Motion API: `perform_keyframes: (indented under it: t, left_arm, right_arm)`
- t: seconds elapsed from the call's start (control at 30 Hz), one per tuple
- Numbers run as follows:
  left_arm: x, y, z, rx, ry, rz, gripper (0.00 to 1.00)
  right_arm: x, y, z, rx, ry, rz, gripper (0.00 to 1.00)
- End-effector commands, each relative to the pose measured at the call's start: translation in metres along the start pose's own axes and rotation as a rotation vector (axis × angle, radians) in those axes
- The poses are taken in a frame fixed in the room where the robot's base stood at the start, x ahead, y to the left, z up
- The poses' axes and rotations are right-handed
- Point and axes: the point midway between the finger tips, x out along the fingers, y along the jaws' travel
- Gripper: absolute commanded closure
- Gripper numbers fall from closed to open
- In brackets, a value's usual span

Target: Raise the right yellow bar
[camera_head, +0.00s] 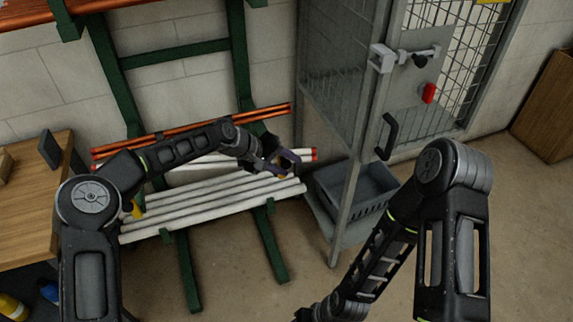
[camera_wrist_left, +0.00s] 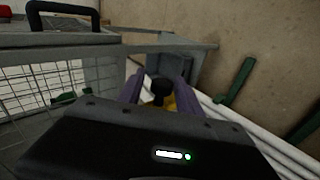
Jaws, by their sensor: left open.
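The right yellow bar shows as a small yellow patch (camera_head: 282,177) at the right end of the rack, beside my left gripper (camera_head: 286,163). In the left wrist view, yellow (camera_wrist_left: 171,103) with a black end shows between the two purple fingers of this gripper. The fingers are open around or just in front of it; I cannot tell whether they touch it. Most of the bar is hidden by the gripper. A second yellow piece (camera_head: 137,210) shows at the left end of the rack, partly behind my left arm. My right gripper is not visible.
White pipes (camera_head: 215,207) lie on the green rack (camera_head: 187,268), with copper pipes (camera_head: 185,128) above. A metal mesh cage (camera_head: 345,95) with a grey crate (camera_head: 360,190) stands close on the right. A wooden table (camera_head: 30,215) is at left. Floor in front is clear.

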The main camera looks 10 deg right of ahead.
Motion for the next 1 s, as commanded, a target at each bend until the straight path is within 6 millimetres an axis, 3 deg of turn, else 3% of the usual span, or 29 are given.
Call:
perform_keyframes:
  t: [0.4,0.8,1.0]
  left_arm:
    - [-0.005,-0.002,0.0,0.0,-0.001,-0.003,0.53]
    - [-0.063,-0.002,-0.001,0.001,0.002,-0.003,0.53]
    - [-0.077,-0.001,0.0,0.0,-0.002,-0.002,0.53]
  right_arm:
    - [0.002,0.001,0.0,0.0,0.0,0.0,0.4]
    - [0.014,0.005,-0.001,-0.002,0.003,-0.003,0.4]
    - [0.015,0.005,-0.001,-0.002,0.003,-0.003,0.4]
